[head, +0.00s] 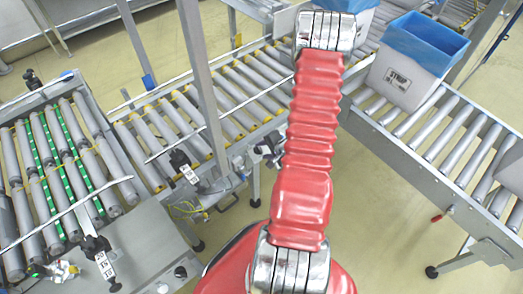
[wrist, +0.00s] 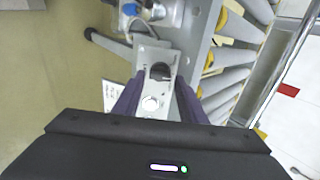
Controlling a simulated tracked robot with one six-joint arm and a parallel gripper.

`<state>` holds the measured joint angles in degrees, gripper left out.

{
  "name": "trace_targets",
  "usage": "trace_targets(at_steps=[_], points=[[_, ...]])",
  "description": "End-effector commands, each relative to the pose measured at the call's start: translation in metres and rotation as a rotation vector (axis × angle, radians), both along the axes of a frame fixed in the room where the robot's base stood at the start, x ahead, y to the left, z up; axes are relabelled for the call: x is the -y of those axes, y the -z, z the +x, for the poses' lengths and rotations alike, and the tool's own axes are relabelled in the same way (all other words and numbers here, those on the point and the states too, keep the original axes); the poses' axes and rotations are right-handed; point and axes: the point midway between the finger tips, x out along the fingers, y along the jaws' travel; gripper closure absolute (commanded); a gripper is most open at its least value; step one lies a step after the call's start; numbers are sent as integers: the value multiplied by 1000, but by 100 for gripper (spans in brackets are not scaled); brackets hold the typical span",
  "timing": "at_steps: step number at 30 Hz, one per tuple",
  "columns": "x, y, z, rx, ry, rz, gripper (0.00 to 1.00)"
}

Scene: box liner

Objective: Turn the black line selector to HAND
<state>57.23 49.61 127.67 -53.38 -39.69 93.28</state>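The black line selector (wrist: 160,71) is a dark round knob on a small grey panel (wrist: 152,52) in the wrist view. A pale round button (wrist: 150,103) sits below it on the same panel. Which way the selector points is too small to tell, and I can read no HAND marking. My gripper (wrist: 158,82) is open, its two dark fingers apart on either side of the panel's lower part. The selector appears just past the fingertips, and I see no clear contact. In the head view my red-sleeved arm reaches away and the gripper is hidden; I cannot make out the selector there.
Beside the panel, conveyor rollers (wrist: 235,57) with yellow ends lie to the right. A blue-topped fitting (wrist: 130,9) is above it. In the head view a white box with a blue liner (head: 412,62) stands on the right conveyor (head: 425,118). A grey post (head: 203,75) rises left of my arm.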

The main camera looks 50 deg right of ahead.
Motion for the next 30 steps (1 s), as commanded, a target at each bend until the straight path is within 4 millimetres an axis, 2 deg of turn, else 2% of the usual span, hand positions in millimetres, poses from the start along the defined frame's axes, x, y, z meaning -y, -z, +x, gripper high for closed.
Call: trace_targets(at_steps=[7,17,30], points=[[1,17,14,-1,-1,1,62],[2,18,16,0,1,1,62],[2,18,15,-1,1,1,92]])
